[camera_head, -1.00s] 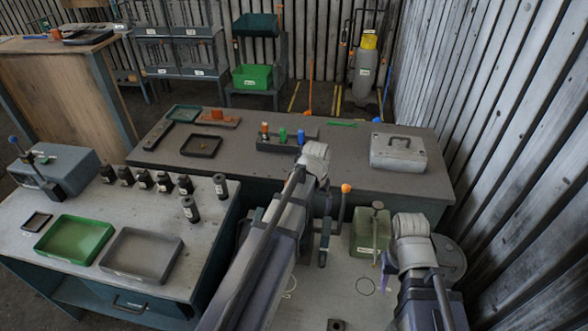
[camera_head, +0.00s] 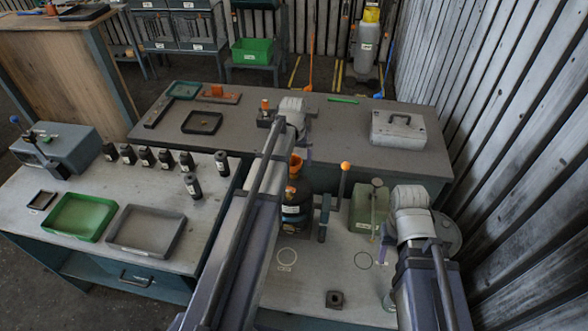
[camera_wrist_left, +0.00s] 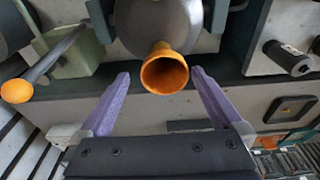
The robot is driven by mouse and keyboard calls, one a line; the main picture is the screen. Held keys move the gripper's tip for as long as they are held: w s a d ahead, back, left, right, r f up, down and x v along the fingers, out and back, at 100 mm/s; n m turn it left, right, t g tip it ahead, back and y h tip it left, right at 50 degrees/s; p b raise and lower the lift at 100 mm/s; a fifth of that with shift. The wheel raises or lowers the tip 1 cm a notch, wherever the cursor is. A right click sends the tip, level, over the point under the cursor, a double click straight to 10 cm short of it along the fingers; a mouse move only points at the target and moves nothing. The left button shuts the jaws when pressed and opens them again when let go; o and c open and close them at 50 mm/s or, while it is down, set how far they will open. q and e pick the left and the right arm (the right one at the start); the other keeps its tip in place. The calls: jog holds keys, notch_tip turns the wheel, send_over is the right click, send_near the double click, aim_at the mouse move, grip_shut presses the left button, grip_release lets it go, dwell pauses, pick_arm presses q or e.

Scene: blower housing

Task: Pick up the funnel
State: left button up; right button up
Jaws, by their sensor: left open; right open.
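The orange funnel (camera_wrist_left: 165,70) is in the left wrist view with its wide mouth facing the camera. A rounded grey body (camera_wrist_left: 160,22) is behind it. My left gripper (camera_wrist_left: 160,82) is open, with one purple finger on each side of the funnel and a gap to both. In the head view the funnel (camera_head: 296,163) is at the top of a dark labelled bottle (camera_head: 295,205), partly hidden by my left arm. My left gripper (camera_head: 306,152) is just above it, mostly hidden by its wrist. My right gripper (camera_head: 382,247) is to the right, mostly hidden by its arm.
An orange-knobbed lever (camera_head: 345,167) and a green box (camera_head: 367,210) stand right of the bottle. A small dark square block (camera_head: 334,299) lies on the front bench. Several black bottles and a green tray (camera_head: 78,217) are on the left bench. A metal wall bounds the right.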

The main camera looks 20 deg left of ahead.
aim_at(294, 160)
pick_arm(q)
jog(key=shift+f, duration=0.1)
jog(key=f+b, duration=0.5)
jog(key=shift+w+a, duration=0.2)
jog(key=shift+w, duration=0.05)
jog(key=c, duration=0.9)
jog(key=shift+r, duration=0.15)
notch_tip(294, 160, up, 10)
jog(key=p, duration=1)
